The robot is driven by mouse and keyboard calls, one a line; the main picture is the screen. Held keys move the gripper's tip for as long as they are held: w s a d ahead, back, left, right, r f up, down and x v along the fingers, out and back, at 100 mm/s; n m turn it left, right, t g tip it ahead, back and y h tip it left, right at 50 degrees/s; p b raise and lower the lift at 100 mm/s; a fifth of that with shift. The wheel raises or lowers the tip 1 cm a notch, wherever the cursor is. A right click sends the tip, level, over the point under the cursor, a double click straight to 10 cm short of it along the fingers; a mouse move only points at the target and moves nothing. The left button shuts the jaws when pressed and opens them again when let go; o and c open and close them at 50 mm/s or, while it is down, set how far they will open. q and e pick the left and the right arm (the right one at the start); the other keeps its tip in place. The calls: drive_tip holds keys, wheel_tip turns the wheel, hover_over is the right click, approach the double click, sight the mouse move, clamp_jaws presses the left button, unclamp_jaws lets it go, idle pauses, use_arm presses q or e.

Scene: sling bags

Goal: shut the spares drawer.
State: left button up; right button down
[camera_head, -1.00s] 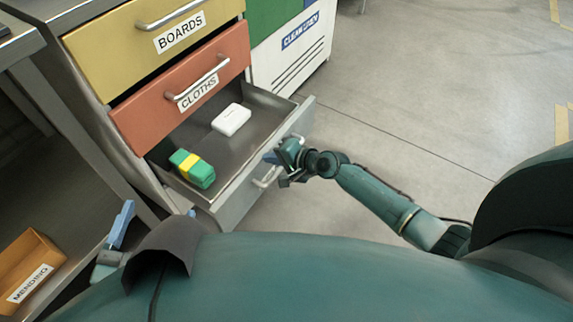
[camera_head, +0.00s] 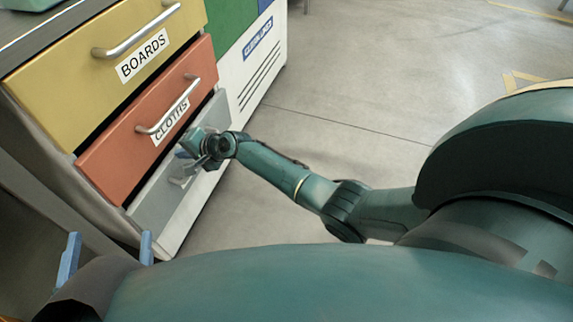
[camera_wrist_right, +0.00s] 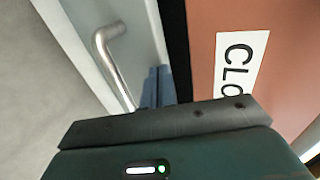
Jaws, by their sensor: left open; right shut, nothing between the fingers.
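The grey spares drawer (camera_head: 160,203) is the lowest of the stack, below the red CLOTHS drawer (camera_head: 112,158). Its front now sits close under the red front, and its inside no longer shows. Whether it is fully flush I cannot tell. Its bar handle (camera_head: 182,181) also shows in the right wrist view (camera_wrist_right: 117,66). My right gripper (camera_head: 184,153) is shut and empty at the upper part of the grey front, beside the handle; its blue fingertips (camera_wrist_right: 157,86) point at the front. Contact is unclear. My left gripper (camera_head: 108,252) is open and empty at lower left.
The yellow BOARDS drawer (camera_head: 60,92) is shut above the red one. The grey floor (camera_head: 370,80) to the right is clear.

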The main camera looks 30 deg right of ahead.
use_arm(q)
drive_tip(key=shift+d, duration=0.1)
use_arm(e)
drive_tip(key=shift+w+a+r, duration=0.15)
drive_tip(key=shift+w+a, duration=0.35)
drive_tip(key=shift+w, duration=0.25)
use_arm(q)
drive_tip(key=shift+r+b, duration=0.1)
drive_tip(key=shift+b, duration=0.2)
use_arm(e)
drive_tip(key=shift+r, duration=0.15)
use_arm(q)
drive_tip(key=shift+r, duration=0.1)
